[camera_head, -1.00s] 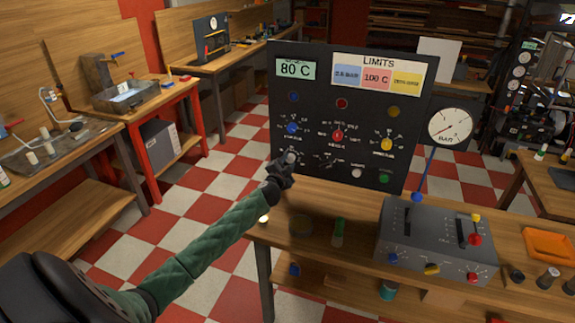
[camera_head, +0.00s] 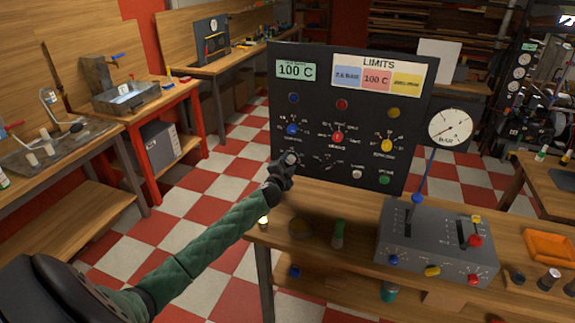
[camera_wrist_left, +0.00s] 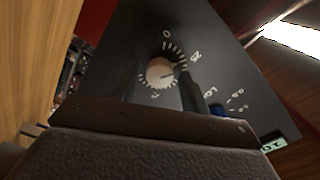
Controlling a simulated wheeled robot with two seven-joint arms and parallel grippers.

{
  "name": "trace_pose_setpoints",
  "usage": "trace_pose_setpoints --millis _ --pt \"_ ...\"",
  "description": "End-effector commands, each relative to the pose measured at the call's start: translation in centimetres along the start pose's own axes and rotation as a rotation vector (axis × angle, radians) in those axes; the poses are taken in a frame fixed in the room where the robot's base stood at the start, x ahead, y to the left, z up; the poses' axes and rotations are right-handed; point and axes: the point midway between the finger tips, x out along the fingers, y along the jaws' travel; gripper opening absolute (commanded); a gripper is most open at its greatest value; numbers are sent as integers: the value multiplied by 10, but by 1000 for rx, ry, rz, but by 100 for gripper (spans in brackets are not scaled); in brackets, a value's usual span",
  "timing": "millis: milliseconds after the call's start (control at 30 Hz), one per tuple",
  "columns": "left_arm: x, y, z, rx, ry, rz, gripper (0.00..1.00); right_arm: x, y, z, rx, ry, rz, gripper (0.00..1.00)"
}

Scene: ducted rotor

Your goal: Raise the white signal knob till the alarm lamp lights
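The white signal knob (camera_head: 291,158) is at the lower left of the black panel (camera_head: 310,70). My left gripper (camera_head: 287,163) is at this knob. In the left wrist view, the round white knob (camera_wrist_left: 160,72) sits in a ring of scale marks, with dark fingers (camera_wrist_left: 160,88) close on either side, seemingly shut on it. The panel display (camera_head: 296,69) reads 100 C. A blue lamp (camera_head: 293,97), a red lamp (camera_head: 342,103) and a yellow lamp (camera_head: 393,112) look dark. My right gripper is out of view.
Blue (camera_head: 291,129), red (camera_head: 337,136) and yellow (camera_head: 386,145) dials stand above a white button (camera_head: 357,173) and a green button (camera_head: 384,179). A LIMITS card (camera_head: 376,76) shows 100 C on red. A grey control box (camera_head: 435,245) stands on the bench.

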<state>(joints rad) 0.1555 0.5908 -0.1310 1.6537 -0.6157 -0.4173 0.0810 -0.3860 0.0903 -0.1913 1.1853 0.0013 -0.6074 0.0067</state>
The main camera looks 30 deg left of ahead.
Motion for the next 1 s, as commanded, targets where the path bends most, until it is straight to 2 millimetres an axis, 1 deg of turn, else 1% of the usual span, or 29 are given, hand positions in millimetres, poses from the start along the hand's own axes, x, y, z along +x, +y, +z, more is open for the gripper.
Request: trace_pose_setpoints --millis 300,433,467,533,567,800,1000 --pt "0 0 1 0 -1 0 52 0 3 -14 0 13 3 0" --pt "-7 2 2 0 -1 1 52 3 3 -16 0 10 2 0" --pt "-10 2 2 0 -1 1 52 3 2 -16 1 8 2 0" --pt "-18 3 2 0 0 0 52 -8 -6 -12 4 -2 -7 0" --pt "-22 4 2 1 -1 1 52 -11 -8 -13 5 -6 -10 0" --pt "-55 4 2 0 0 1 52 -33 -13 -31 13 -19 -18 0" --pt "-73 2 1 0 0 1 52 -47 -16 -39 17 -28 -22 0"
